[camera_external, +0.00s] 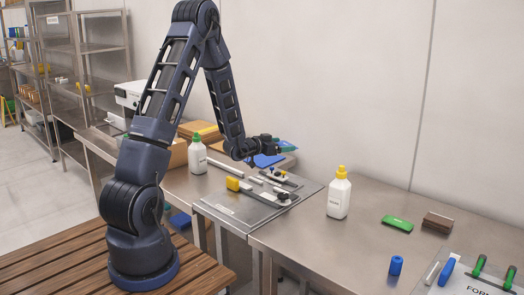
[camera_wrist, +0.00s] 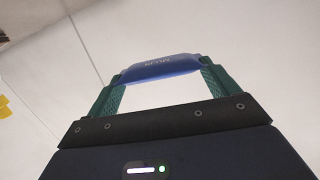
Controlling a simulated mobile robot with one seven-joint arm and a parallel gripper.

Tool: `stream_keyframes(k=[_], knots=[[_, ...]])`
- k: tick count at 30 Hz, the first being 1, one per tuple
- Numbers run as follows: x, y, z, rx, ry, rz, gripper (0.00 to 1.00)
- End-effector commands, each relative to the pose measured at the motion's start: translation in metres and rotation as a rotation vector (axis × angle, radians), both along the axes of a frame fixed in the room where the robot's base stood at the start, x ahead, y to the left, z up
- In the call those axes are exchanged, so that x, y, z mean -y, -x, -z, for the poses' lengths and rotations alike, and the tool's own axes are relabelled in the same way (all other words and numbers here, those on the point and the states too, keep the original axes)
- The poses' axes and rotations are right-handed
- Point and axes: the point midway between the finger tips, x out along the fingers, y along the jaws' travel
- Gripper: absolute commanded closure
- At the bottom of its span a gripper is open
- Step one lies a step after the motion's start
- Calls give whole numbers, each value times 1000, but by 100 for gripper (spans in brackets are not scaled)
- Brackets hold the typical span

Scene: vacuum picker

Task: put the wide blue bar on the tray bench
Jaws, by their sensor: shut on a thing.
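In the wrist view, my gripper (camera_wrist: 160,75) has its two green fingers shut on the wide blue bar (camera_wrist: 158,68), which lies across the fingertips with faint lettering on its face. The pale wall fills the view behind it. In the external view, my arm reaches over the middle steel bench, and its hand (camera_external: 264,145) is small and partly hidden by its own links. Blue patches show beside and below the hand; I cannot tell which of them is the held bar. A grey tray (camera_external: 232,205) with dark and yellow-ended tools lies on the bench.
A white bottle with a green cap (camera_external: 197,156) stands left of the tray. A yellow-capped bottle (camera_external: 339,195) stands to its right. Farther right are a green block (camera_external: 397,222), a brown block (camera_external: 438,221), a blue cylinder (camera_external: 396,265) and a board with green handles (camera_external: 467,283).

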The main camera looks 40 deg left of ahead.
Motion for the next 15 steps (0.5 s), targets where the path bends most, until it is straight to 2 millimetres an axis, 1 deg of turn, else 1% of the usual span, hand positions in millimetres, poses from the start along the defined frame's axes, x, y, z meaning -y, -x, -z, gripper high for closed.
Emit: stream_keyframes(k=[1, 6, 9, 12, 15], knots=[[17, -5, 1, -1, 1, 13, 40], [58, -15, 4, -4, 2, 37, 40], [75, -18, 5, -3, 1, 46, 40], [86, -20, 6, -5, 1, 52, 40], [91, -21, 7, -5, 1, 54, 40]])
